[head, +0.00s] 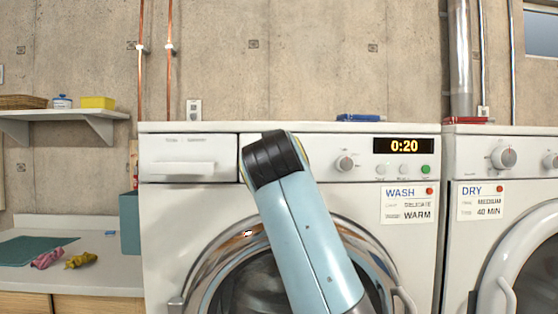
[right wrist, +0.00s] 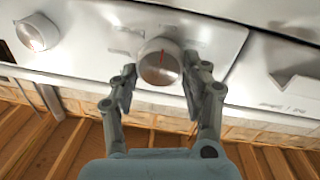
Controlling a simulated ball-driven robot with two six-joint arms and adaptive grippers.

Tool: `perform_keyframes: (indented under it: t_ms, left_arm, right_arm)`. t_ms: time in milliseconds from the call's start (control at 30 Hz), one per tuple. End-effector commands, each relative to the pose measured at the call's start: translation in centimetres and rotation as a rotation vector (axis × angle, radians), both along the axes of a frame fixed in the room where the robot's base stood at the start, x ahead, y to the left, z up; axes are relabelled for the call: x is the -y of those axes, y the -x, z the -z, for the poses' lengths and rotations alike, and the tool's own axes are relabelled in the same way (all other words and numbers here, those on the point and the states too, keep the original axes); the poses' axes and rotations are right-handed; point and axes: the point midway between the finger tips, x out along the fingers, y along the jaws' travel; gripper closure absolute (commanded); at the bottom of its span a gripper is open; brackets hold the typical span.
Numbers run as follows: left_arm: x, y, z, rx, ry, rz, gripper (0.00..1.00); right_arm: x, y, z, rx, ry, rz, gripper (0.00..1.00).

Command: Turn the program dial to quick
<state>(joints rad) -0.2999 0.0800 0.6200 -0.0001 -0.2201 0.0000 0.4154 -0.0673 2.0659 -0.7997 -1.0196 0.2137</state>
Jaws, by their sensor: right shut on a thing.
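The round program dial (right wrist: 157,64) is on the white washer panel in the right wrist view, with a red pointer line toward the picture's top. My right gripper (right wrist: 160,76) has its fingers on both sides of this dial and is shut on it. In the head view my arm covers the dial and the gripper. The white washer (head: 190,215) shows a second knob (head: 344,163) right of my arm; it also shows in the right wrist view (right wrist: 37,32). Labels around the gripped dial are too blurred to read. My left gripper is not in view.
The washer display (head: 403,146) reads 0:20. A WASH card (head: 408,204) below it shows DELICATE and WARM. A dryer (head: 480,240) with a DRY card (head: 481,201) stands at right. A blue item (head: 361,117) lies on the washer top. A counter (head: 100,275) is at left.

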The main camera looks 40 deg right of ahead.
Motion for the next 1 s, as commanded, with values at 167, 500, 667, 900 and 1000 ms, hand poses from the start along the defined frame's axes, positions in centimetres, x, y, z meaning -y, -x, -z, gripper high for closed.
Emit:
perform_keyframes:
  t_ms: [167, 500, 667, 900, 1000]
  left_arm:
    - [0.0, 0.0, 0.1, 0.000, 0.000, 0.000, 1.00]
    - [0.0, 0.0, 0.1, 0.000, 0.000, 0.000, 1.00]
    - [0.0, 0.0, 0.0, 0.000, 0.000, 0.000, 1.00]
    - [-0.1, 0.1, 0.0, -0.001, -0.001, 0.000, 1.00]
    - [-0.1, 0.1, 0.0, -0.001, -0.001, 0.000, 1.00]
  right_arm:
    - [0.0, 0.0, 0.3, -0.003, -0.010, 0.000, 0.85]
    - [0.0, 0.0, 0.3, -0.004, -0.009, 0.000, 0.41]
    - [0.0, 0.0, 0.2, -0.001, -0.007, 0.000, 0.28]
    - [0.0, 0.0, -0.2, 0.002, -0.006, 0.000, 0.28]
    - [0.0, 0.0, -1.2, 0.004, -0.007, 0.001, 0.28]
